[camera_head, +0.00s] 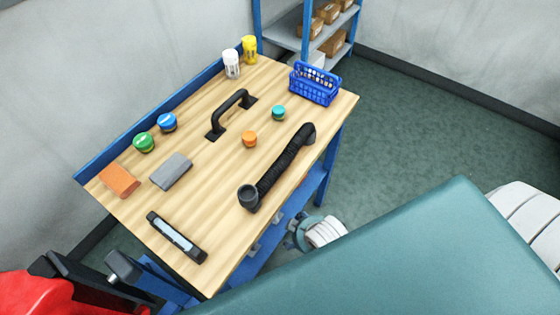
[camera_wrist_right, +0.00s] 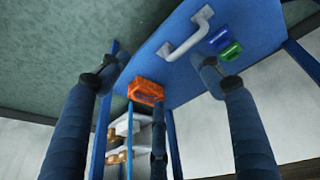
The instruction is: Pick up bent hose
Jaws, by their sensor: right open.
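The bent hose (camera_head: 281,172) is a black ribbed tube with a smooth elbow at each end. It lies diagonally along the right side of the wooden tabletop (camera_head: 215,225) in the head view, with nothing covering it. I cannot make out the hose in that view. My left gripper is in neither view.
A black handle (camera_head: 231,113), an orange cap (camera_head: 249,139), a teal cap (camera_head: 278,113) and a blue basket (camera_head: 315,84) lie near the hose. A grey block (camera_head: 171,171) and a dark level-like tool (camera_head: 177,237) lie further left. The wrist view shows an orange basket (camera_wrist_right: 146,91).

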